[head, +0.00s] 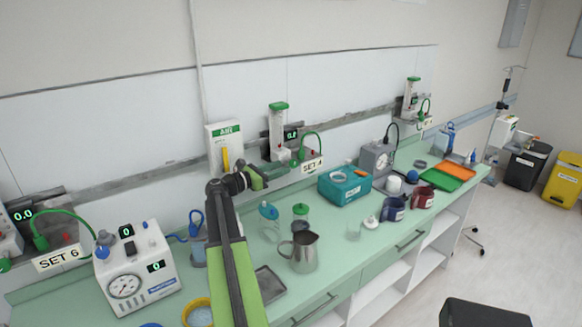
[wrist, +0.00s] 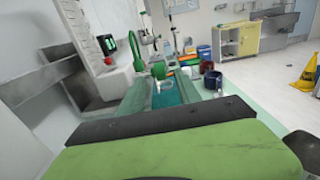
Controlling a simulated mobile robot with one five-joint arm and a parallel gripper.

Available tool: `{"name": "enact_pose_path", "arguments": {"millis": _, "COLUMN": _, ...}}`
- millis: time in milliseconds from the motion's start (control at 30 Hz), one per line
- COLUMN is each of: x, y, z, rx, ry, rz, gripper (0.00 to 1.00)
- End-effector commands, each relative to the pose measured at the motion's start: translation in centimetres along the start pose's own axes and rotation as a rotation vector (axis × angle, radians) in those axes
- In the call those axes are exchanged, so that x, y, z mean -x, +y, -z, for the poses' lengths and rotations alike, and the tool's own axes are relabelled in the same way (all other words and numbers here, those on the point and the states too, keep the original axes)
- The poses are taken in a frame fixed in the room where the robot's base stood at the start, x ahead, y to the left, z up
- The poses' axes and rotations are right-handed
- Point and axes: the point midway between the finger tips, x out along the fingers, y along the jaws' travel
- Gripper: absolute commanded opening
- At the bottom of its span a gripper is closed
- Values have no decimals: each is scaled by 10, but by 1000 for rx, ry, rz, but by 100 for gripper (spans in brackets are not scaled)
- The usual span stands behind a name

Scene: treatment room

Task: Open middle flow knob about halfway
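The middle flowmeter (head: 278,128) is a clear upright tube with a green cap on the wall rail, above the "SET 4" label (head: 312,165). Its small green display (head: 291,135) seems to read about 0.8. In the wrist view, a green round part (wrist: 158,70) stands ahead of my wrist.
A white AIR panel (head: 225,148) is left of the flowmeter. Below on the counter stand a metal jug (head: 304,252), a teal box (head: 344,186) and a white pump device (head: 137,275). Another flowmeter (head: 410,100) is farther right.

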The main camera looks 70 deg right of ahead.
Motion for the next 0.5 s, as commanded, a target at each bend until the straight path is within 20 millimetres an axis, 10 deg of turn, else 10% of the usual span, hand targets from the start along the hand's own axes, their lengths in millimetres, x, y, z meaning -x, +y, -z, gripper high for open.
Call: {"name": "enact_pose_path", "arguments": {"millis": 500, "x": -69, "y": 0, "z": 0, "rx": 0, "ry": 0, "rz": 0, "gripper": 40}}
